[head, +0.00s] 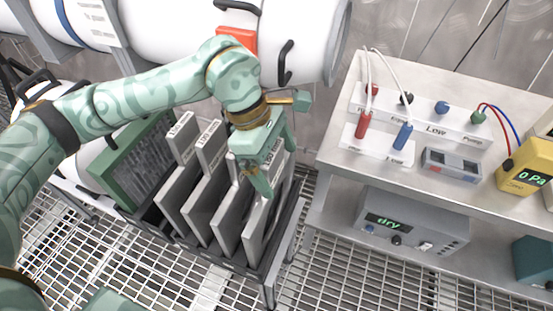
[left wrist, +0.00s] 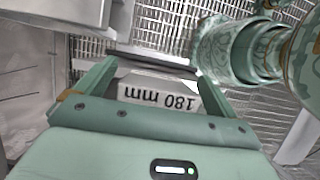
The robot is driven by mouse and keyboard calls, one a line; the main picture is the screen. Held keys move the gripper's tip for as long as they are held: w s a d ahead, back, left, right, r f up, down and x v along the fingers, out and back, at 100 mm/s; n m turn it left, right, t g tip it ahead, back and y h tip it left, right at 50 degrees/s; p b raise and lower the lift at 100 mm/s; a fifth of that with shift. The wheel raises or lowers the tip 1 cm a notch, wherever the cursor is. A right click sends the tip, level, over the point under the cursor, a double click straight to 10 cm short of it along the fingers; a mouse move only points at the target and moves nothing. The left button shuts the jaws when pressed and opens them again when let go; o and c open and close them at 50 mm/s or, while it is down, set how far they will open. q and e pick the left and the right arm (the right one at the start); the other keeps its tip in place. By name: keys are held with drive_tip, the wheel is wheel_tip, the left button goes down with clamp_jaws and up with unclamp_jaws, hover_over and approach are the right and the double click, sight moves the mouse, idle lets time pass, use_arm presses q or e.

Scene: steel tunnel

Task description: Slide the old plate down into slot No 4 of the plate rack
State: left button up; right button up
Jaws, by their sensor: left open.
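The plate rack (head: 254,268) is a dark frame left of the bench, holding several upright grey plates with white labels. My left gripper (head: 275,170) is over the rack's right end, pointing down, with its fingers open on either side of a grey plate (head: 252,232). In the left wrist view my left gripper (left wrist: 157,76) has a white label reading "180 mm" (left wrist: 158,96) between its fingers. I take this plate for the old plate. It stands roughly upright among the rack's rightmost plates. The gripper hides its top, and I cannot read the slot numbers.
A green-framed panel (head: 128,165) stands at the rack's left end. A large white cylinder (head: 180,45) lies behind. To the right is a steel bench (head: 332,165) with cables, a yellow meter (head: 527,165) and a grey box reading "dry" (head: 415,225) below. The floor is open grating.

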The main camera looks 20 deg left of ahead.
use_arm(q)
drive_tip(key=p+v, duration=0.3)
drive_tip(key=v, duration=0.9)
use_arm(e)
drive_tip(key=r, duration=0.1)
drive_tip(key=w+r, duration=0.1)
drive_tip(key=r, duration=0.1)
drive_tip(key=shift+w, duration=0.25)
